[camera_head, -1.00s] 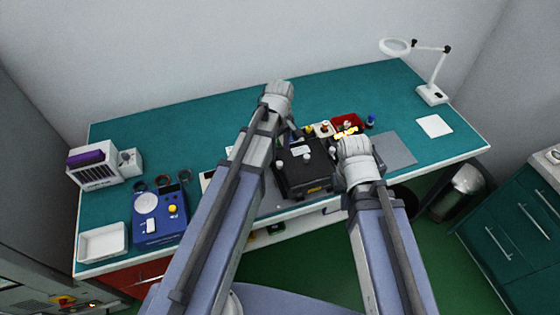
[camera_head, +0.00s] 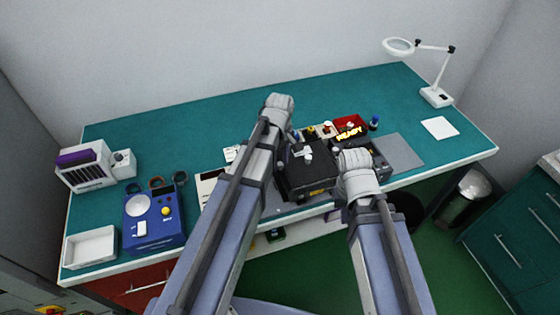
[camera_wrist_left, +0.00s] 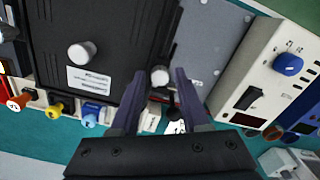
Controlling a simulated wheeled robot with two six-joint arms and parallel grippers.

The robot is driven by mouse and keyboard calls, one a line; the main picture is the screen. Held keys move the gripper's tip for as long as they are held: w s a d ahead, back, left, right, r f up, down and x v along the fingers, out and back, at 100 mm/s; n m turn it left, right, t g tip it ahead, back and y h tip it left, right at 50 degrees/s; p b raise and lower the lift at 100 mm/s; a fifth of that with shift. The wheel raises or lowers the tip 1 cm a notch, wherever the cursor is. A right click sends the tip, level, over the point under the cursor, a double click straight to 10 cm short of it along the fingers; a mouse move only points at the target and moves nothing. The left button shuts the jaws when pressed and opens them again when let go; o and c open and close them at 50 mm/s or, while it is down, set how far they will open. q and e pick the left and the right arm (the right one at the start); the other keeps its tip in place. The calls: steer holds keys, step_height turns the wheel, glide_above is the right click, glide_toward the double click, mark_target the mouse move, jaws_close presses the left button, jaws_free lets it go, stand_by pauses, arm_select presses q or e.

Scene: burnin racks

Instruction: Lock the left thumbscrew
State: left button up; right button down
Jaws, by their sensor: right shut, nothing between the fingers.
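A black box unit (camera_head: 305,180) sits near the front edge of the bench, with a white label and a pale round knob (camera_head: 308,156) on its top. In the left wrist view the left thumbscrew (camera_wrist_left: 159,76), a small pale knob, stands at the edge of the black box (camera_wrist_left: 115,35). My left gripper (camera_wrist_left: 160,80) is open, its dark fingertips on either side of this thumbscrew; contact cannot be told. In the head view my left arm hides its fingers and the thumbscrew. My right gripper (camera_head: 350,165) is right of the box, shut and empty, its fingers mostly hidden.
A beige unit with a blue knob (camera_wrist_left: 262,75) is beside the box. A blue device (camera_head: 153,225), white tray (camera_head: 90,247) and rack (camera_head: 83,170) stand at left. A red bin (camera_head: 350,123) is behind the box.

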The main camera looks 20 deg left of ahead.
arm_select(q)
jaws_close()
steer(key=shift+m, duration=0.3)
steer(key=m, duration=1.3)
steer(key=shift+m, duration=2.1)
